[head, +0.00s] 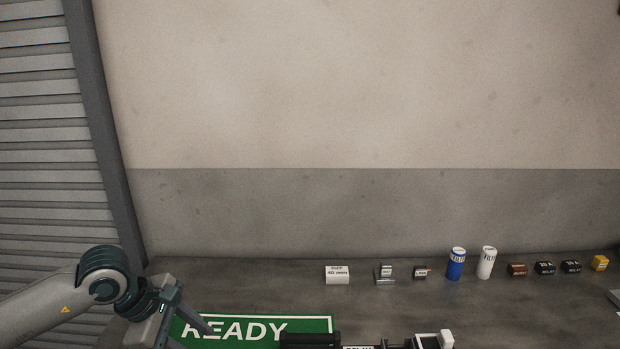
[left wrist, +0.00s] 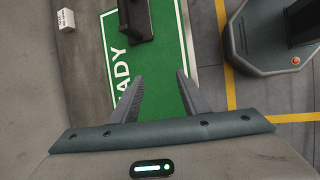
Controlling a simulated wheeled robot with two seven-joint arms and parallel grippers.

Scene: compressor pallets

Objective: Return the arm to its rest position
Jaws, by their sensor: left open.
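My left arm comes in from the left in the head view. My right arm and gripper are in neither view.
A black object (left wrist: 137,22) stands on the sign. A slatted shutter (head: 45,130) is at left.

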